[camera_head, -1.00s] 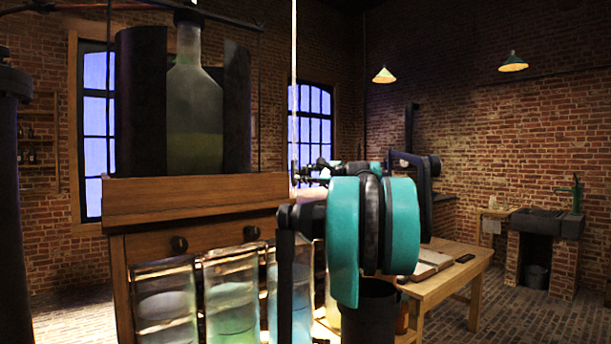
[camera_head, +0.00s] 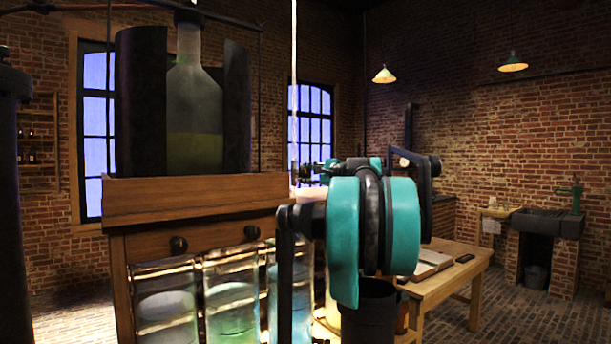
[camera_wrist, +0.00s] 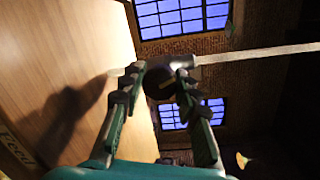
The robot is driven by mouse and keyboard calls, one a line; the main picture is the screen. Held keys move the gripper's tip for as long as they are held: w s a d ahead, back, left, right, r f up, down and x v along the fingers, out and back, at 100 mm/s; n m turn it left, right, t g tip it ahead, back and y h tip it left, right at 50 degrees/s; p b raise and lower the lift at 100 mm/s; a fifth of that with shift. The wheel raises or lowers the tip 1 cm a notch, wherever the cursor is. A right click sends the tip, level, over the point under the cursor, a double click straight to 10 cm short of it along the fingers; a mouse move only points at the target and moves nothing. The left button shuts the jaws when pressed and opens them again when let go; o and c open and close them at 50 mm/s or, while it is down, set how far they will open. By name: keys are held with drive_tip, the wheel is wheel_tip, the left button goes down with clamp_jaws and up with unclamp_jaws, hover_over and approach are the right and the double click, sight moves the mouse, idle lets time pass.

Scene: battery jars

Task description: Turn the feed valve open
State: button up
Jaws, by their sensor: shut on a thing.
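The feed valve's dark round knob (camera_wrist: 158,83) shows in the wrist view between my fingertips, at the end of a pale rod or tube (camera_wrist: 255,54) running right. My gripper (camera_wrist: 157,80) has its two teal and black fingers closed on the knob, one on each side. In the head view my gripper (camera_head: 304,173) is small, beyond my teal wrist, at the foot of the thin pale vertical tube (camera_head: 294,90).
A wooden cabinet (camera_head: 200,203) stands left, with a large glass bottle (camera_head: 194,110) on top. Several lit glass jars (camera_head: 231,300) stand below its front. A wooden table (camera_head: 460,275) is behind my arm to the right. Open floor lies at the far right.

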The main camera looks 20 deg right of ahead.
drive_tip(key=n, duration=0.6)
drive_tip(key=shift+h, duration=0.4)
drive_tip(key=n+h, duration=0.1)
drive_tip(key=n, duration=0.5)
drive_tip(key=shift+a+f, duration=0.1)
drive_tip(key=o, duration=1.2)
drive_tip(key=v, duration=1.2)
